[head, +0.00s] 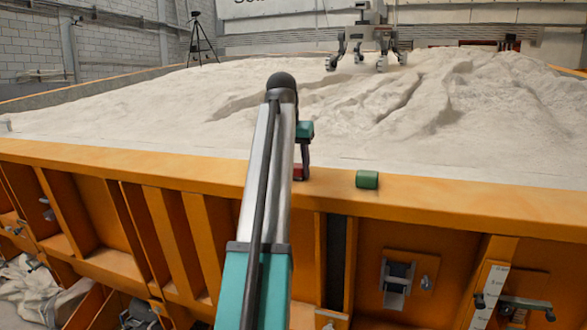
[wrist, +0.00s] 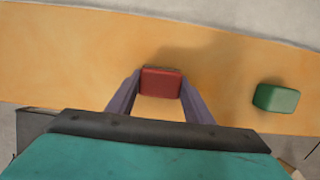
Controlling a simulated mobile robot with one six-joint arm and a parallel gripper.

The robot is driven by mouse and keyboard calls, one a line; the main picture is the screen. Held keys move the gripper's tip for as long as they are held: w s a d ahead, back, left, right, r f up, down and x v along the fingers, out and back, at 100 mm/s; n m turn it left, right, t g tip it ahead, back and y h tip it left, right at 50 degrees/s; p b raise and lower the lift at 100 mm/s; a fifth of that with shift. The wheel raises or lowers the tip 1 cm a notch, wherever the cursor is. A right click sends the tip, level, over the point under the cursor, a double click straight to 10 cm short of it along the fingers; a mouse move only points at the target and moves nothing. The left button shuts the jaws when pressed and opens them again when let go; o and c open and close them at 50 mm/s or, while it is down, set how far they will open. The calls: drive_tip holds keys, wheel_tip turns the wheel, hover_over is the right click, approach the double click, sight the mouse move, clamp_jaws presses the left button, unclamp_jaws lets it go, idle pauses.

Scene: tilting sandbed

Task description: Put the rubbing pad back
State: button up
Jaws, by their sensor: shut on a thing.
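A red block-shaped pad (wrist: 161,83) is between the two fingers of my gripper (wrist: 160,98) in the wrist view. My gripper is shut on it. In the head view the arm hides most of my gripper (head: 303,160), and only a small red part of the pad (head: 298,173) shows, low at the orange rim (head: 440,193). I cannot tell whether the pad touches the rim. A green block (head: 367,179) lies on the rim to the right of my gripper, apart from it. It also shows in the wrist view (wrist: 276,98).
The orange rim is clear to the left of my gripper and right of the green block. Pale sand (head: 180,110) fills the bed behind it. A legged machine (head: 367,45) stands on the sand at the back. Clamps and handles (head: 397,280) are on the bed's front wall.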

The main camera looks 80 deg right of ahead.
drive_tip(key=o, duration=1)
